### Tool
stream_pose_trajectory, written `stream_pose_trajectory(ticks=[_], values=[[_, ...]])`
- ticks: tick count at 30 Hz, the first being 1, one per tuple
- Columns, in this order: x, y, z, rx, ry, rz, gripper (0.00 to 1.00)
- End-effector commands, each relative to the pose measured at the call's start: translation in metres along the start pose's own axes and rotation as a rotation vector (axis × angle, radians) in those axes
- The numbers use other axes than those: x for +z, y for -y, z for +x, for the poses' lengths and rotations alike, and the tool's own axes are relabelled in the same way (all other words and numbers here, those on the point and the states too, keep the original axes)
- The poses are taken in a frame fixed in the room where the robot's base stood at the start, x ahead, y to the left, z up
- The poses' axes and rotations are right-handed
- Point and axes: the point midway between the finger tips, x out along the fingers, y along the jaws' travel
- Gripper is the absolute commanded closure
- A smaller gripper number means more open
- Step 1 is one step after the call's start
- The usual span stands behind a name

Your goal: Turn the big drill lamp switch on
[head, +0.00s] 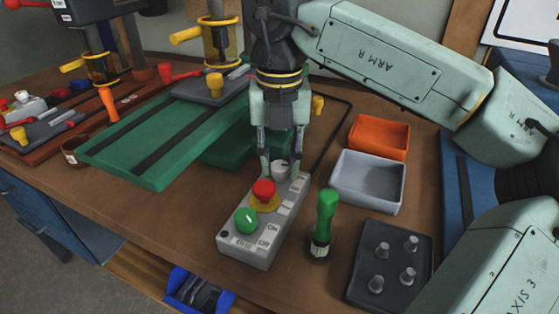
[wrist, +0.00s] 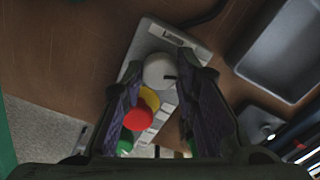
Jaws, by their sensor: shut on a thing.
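A grey control box (head: 282,212) lies on the brown bench with a green knob (head: 246,220), a red push button (head: 263,188) on a yellow collar and a pale round switch knob (head: 281,171) at its far end. My gripper (head: 279,164) points down over that far end, its fingers shut on the pale knob. In the wrist view the knob (wrist: 158,71) sits between my two fingers, with a short dark mark at its right side. Red and yellow parts of the button (wrist: 139,119) show beside the left finger. The fingers hide part of the knob's sides.
A green-handled tool (head: 323,225) stands close to the box's right side. Orange (head: 380,120) and grey (head: 343,202) trays and a dark peg plate (head: 388,282) lie further right.

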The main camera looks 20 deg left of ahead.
Motion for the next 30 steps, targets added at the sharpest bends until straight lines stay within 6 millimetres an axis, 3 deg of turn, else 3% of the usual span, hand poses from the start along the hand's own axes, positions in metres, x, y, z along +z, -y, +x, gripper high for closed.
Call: stream_pose_trajectory(ticks=[12, 29, 30], values=[[0.0002, 0.0006, -0.0003, -0.001, 0.0, -0.188, 1.0], [0.0005, 0.0006, -0.0006, -0.001, 0.001, -0.215, 1.0], [0.0005, 0.0006, -0.0006, -0.001, 0.001, -0.215, 0.7]])
